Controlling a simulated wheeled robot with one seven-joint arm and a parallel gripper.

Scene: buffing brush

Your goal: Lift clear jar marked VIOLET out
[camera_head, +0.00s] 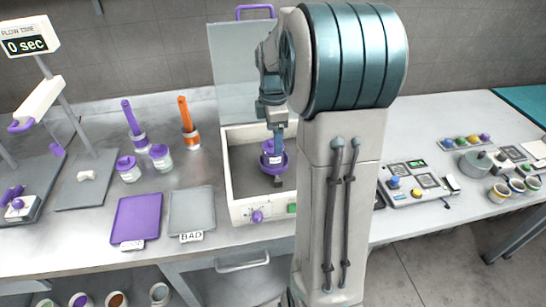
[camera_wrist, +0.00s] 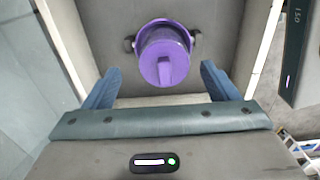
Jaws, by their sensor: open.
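The violet-lidded jar (camera_head: 268,148) stands in a purple cup-shaped holder (camera_head: 273,166) inside the open box in the head view. A pale label shows on it, but I cannot read it. In the wrist view the purple lid (camera_wrist: 165,62), with a raised bar handle, is seen from above. The holder's rim (camera_wrist: 190,32) shows around its far side, with dark round parts on both sides. My gripper (camera_wrist: 163,70) is open, its blue fingers to the left and right of the lid with gaps. In the head view my gripper (camera_head: 277,118) is above the jar.
The box (camera_head: 235,206) has walls around the jar and a raised clear lid (camera_head: 230,70) behind. Left of it are two purple-lidded jars (camera_head: 129,169), two brushes (camera_head: 188,122), a purple tray (camera_head: 137,217) and a grey BAD tray (camera_head: 192,210).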

